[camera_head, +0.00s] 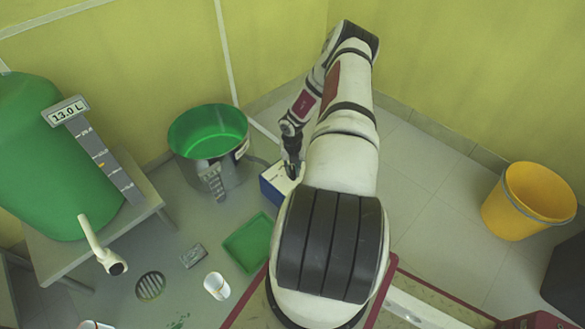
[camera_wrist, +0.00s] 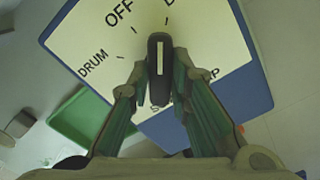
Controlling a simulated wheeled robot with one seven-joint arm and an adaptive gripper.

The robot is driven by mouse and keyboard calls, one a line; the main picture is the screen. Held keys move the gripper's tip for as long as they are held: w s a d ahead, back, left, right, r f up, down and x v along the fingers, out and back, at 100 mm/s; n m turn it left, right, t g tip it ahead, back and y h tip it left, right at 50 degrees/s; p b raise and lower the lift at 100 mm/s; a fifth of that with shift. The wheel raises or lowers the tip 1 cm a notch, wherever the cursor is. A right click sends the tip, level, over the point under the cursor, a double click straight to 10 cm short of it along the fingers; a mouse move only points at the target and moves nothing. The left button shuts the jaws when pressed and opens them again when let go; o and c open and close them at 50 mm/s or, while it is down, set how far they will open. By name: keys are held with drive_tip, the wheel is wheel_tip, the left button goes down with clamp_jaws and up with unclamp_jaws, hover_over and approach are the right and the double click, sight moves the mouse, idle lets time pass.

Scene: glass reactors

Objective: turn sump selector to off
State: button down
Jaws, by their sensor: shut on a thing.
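The selector is a blue box with a pale top plate (camera_wrist: 95,40), lettered DRUM, OFF, a cut-off label starting with D, and one at the lower right ending in P. In the head view the box (camera_head: 270,187) stands on the floor, partly behind my arm. Its dark upright knob (camera_wrist: 159,88) has a white line pointing up in the wrist picture, right of OFF and near the cut-off D label's tick. My gripper (camera_wrist: 161,70) is shut on the knob, one finger on each side. In the head view my gripper (camera_head: 292,168) is small above the box.
A green-lined bucket (camera_head: 208,135) stands left of the box. A green tray (camera_head: 248,243), a white cup (camera_head: 216,286) and a floor drain (camera_head: 150,287) lie nearer. A green drum (camera_head: 50,160) rests on a bench at left. A yellow bin (camera_head: 527,202) is at right.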

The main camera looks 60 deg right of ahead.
sight(292, 171)
drive_tip(key=n+p, duration=0.1)
drive_tip(key=n, duration=0.2)
drive_tip(key=shift+n+p, duration=0.45)
drive_tip(key=shift+n, duration=1.55)
drive_tip(key=c, duration=1.5)
unclamp_jaws()
drive_tip(key=shift+r, duration=0.1)
wheel_tip(292, 171, up, 12)
drive_tip(key=shift+f, duration=0.1)
